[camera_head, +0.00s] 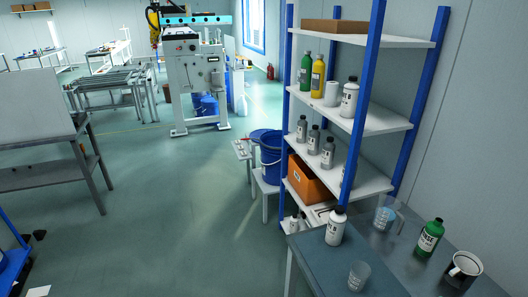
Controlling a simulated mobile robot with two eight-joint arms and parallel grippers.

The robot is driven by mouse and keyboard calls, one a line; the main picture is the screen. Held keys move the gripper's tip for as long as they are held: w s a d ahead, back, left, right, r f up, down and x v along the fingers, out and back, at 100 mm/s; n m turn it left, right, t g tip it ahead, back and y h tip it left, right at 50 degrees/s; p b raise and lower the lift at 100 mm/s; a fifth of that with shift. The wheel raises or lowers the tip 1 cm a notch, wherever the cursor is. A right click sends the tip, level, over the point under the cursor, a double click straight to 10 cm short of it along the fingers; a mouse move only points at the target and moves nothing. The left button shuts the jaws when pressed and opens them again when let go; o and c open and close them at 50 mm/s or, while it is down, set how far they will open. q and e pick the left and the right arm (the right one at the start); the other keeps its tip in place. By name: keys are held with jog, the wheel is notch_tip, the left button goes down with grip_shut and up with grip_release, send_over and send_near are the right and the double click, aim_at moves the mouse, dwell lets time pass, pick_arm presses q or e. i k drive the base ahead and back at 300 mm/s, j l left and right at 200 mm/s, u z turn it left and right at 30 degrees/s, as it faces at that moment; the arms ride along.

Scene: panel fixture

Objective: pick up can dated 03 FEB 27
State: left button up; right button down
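No can with a readable date shows; the labels are too small to read for dates. A plain white cylinder (332,93) stands on the upper shelf beside a white bottle (349,98), a yellow bottle (318,76) and a green bottle (306,68). Several grey bottles (328,153) stand on the shelf below. A white bottle with a black cap (336,227) and a green bottle (430,238) stand on the table at the lower right. Neither of my grippers is in view.
The shelf rack has blue posts (363,90). The grey table (400,270) also holds a clear beaker (359,276), a measuring jug (384,218) and a mug (463,270). An orange box (309,180) sits low in the rack. A blue bucket (270,160) stands beside it. Open floor (190,220) lies left.

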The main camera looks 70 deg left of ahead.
aim_at(329, 147)
jog(key=u, duration=1.9)
jog(key=j+u, duration=0.3)
jog(key=u, duration=0.25)
jog(key=i+j+u, duration=0.3)
jog(key=i+j, duration=0.55)
jog(key=i+z, duration=0.25)
jog(key=i, duration=0.25)
jog(key=i+j+z, duration=0.2)
jog(key=i, duration=0.25)
jog(key=i+j+z, duration=0.25)
jog(key=i, duration=0.25)
